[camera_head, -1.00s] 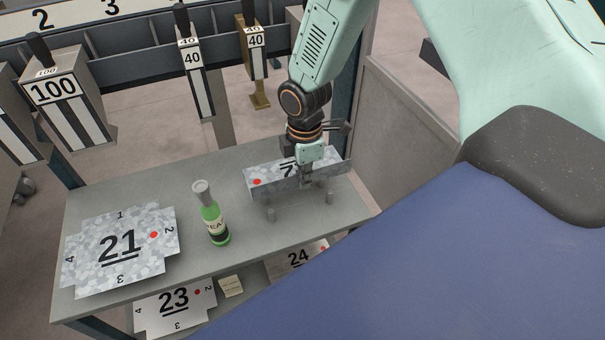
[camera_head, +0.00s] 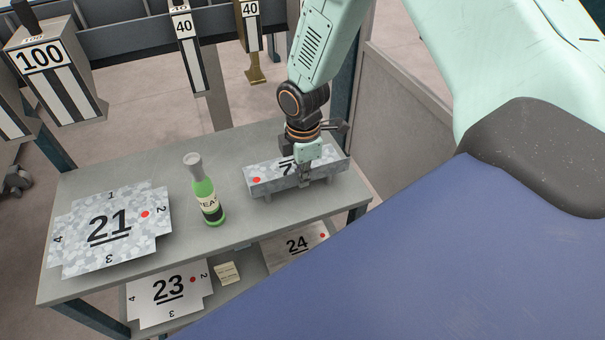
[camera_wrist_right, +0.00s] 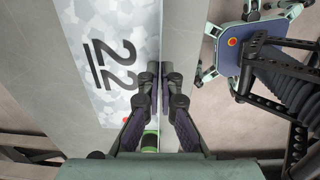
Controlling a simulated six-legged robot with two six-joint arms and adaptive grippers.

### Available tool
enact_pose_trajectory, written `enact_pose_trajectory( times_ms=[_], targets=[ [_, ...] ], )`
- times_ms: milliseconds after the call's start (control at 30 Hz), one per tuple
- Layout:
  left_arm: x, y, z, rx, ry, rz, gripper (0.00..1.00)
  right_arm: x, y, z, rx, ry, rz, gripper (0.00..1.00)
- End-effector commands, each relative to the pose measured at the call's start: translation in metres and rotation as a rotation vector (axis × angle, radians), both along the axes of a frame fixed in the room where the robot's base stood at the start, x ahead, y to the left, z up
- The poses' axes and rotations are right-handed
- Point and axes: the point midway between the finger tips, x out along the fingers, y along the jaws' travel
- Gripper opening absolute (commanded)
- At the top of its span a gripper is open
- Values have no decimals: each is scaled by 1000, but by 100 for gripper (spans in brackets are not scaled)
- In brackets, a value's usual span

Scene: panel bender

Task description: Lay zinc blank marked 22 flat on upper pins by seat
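The zinc blank marked 22 (camera_wrist_right: 108,62) has its number readable in the right wrist view. In the head view the blank (camera_head: 262,170) shows a red dot and an upright front flange, with its number partly covered by my arm. My right gripper (camera_head: 305,180) is shut on that flange, and the wrist view shows its fingers (camera_wrist_right: 166,80) close together at the blank's edge. The blank looks about level, low over the bench. The pins are mostly hidden beneath it, and I cannot tell whether it rests on them. My left gripper is not in view.
Blank 21 (camera_head: 110,228) lies on the bench (camera_head: 240,225) at left. A green bottle (camera_head: 208,203) stands between it and blank 22. Blanks 23 (camera_head: 168,290) and 24 (camera_head: 300,243) and a note (camera_head: 227,272) are on the lower shelf. Striped tools (camera_head: 62,80) hang behind.

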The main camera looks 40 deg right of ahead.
Motion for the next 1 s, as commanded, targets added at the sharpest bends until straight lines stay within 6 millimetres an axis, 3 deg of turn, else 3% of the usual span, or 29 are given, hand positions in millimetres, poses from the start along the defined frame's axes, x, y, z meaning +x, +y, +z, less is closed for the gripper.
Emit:
enact_pose_trajectory(
  times_ms=[700,1000],
  targets=[
    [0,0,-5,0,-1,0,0,1,0,-8,0,-2,0,0],
    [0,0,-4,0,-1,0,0,0,0,-8,0,-1,0,27]
  ],
)
